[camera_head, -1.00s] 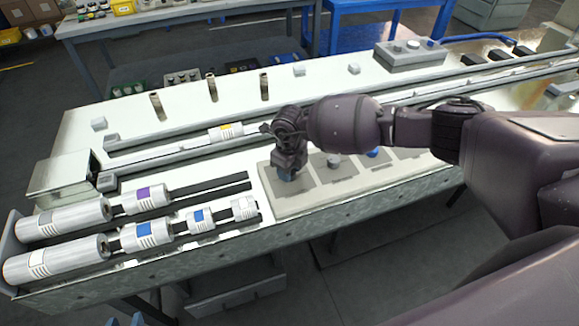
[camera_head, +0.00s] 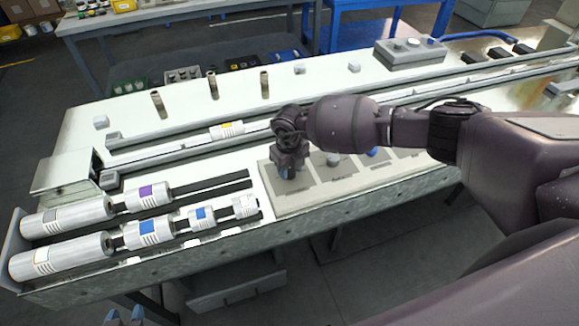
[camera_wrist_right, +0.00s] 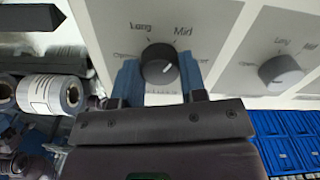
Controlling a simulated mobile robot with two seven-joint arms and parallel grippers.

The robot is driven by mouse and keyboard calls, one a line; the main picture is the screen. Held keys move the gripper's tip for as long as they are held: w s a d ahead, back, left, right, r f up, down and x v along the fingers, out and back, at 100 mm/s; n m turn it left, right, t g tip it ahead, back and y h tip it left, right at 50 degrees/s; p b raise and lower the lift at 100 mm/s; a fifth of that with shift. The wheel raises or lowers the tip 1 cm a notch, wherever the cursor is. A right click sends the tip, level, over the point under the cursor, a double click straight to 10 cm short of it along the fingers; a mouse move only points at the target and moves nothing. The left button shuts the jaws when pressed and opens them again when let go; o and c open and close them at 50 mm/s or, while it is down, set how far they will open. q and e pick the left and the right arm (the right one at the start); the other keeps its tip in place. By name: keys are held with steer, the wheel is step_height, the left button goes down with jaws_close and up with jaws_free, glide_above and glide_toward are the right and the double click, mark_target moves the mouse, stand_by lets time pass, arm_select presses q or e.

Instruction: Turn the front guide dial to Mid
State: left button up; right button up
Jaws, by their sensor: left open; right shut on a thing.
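A grey control panel (camera_head: 310,188) with several dials lies along the bench's front edge. My right gripper (camera_head: 290,172) points down at its leftmost dial. In the right wrist view my right gripper (camera_wrist_right: 160,82) has its blue fingers on either side of this black round dial (camera_wrist_right: 158,64), shut on it. "Long" and "Mid" are printed above the dial and "Open" at its left; the lower label is mostly covered. A pale mark shows on the dial's right part; its exact setting is hard to tell. My left gripper (camera_head: 125,317) shows only its blue tips at the bottom edge.
A second dial (camera_wrist_right: 281,74) sits right of the held one. White rollers with coloured labels, such as a purple-marked one (camera_head: 148,197), lie left of the panel. A grey box with knobs (camera_head: 411,50) stands at the back. Several small posts (camera_head: 213,85) rise from the bench.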

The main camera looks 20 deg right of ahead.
mark_target(289, 169)
steer(key=o, duration=0.9)
steer(key=shift+r, duration=0.1)
step_height(289, 169, up, 11)
steer(key=shift+f, duration=0.15)
stand_by(0.4)
